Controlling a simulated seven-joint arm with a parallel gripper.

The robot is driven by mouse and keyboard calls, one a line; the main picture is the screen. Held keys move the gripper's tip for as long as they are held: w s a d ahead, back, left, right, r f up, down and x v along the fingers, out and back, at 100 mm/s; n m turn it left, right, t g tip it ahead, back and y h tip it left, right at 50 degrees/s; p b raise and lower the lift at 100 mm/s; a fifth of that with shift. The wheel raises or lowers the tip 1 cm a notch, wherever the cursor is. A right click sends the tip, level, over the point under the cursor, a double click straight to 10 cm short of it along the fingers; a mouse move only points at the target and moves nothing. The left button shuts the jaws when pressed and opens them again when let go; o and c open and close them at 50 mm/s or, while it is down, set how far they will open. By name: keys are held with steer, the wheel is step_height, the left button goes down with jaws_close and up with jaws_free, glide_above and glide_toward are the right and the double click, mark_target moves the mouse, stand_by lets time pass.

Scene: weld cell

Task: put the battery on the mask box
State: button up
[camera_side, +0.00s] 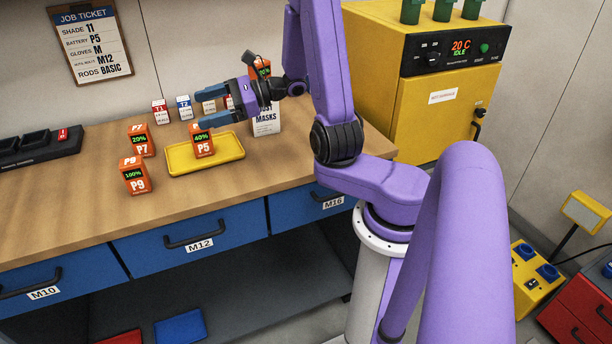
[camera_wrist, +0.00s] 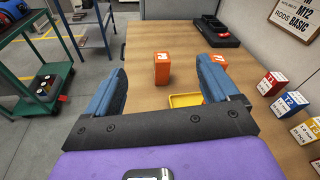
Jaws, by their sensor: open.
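The orange P5 battery (camera_side: 203,143), reading 40%, stands upright on a yellow tray (camera_side: 222,160). The white mask box (camera_side: 267,123) stands farther right, partly hidden behind my gripper. My gripper (camera_side: 203,108) is open and empty, its fingers pointing left above the tray, near the top of P5. In the wrist view my gripper (camera_wrist: 165,70) has part of the tray (camera_wrist: 183,101) below it, and I cannot make out P5. Another orange battery (camera_side: 262,69) shows above the mask box; whether it rests on it is hidden.
Batteries P7 (camera_side: 141,140) and P9 (camera_side: 136,178) stand left of the tray. Small boxes T1 (camera_side: 160,112) and T2 (camera_side: 185,108) stand behind it. A black charger (camera_side: 40,150) lies at far left. A yellow oven (camera_side: 437,100) stands right of the bench.

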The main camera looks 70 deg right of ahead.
steer(key=s+a+f+n+g+y, duration=0.2)
steer(key=s+a+n+g, duration=0.9)
steer(key=a+n+g, duration=0.3)
steer(key=s+d+f+n+t+h, duration=0.1)
steer(key=s+n+h, duration=1)
steer(key=n, duration=1.3)
steer(key=s+d, duration=0.1)
steer(key=s, duration=0.4)
steer(key=shift+s+n, duration=0.2)
steer(key=shift+n, duration=0.1)
steer(key=shift+d+f, duration=0.1)
